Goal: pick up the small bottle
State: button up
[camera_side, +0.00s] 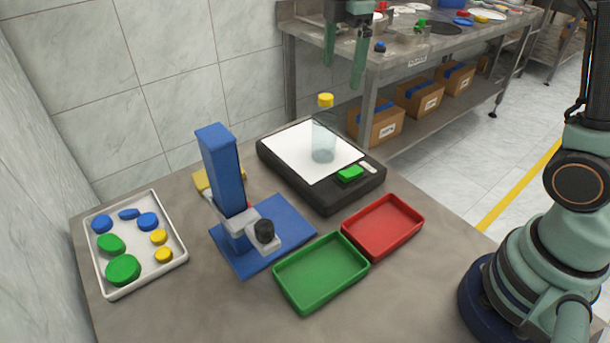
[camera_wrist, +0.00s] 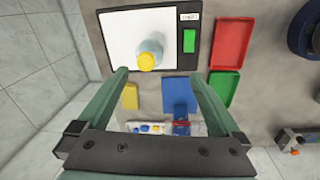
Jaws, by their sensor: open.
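The small bottle (camera_side: 323,140) is clear with a yellow cap (camera_side: 326,100). It stands upright on the white plate of the black scale (camera_side: 330,198). In the wrist view the bottle (camera_wrist: 150,50) shows from above, ahead of the fingertips and between their lines. My gripper (camera_side: 345,65) is open and empty, above the bottle in the side view, and its top is cut off by the picture edge. In the wrist view the two fingers of my gripper (camera_wrist: 158,74) are spread wide, and neither appears to touch the bottle.
A blue press (camera_side: 222,165) stands left of the scale, with a yellow block (camera_side: 205,181) behind it. A green tray (camera_side: 320,272) and a red tray (camera_side: 383,226) lie in front, both empty. A white tray (camera_side: 142,284) of caps is at left. Bare table lies in front.

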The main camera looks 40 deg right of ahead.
aim_at(324, 122)
jog(key=w+f+n, duration=0.2)
jog(key=w+n+g, duration=0.1)
jog(key=shift+a+f+n, duration=0.3)
jog(key=shift+f, duration=0.1)
notch_tip(324, 122, down, 12)
jog(key=shift+w+r, duration=0.1)
jog(key=shift+w, duration=0.05)
jog(key=c, duration=1.5)
grip_shut()
jog(key=shift+r, duration=0.1)
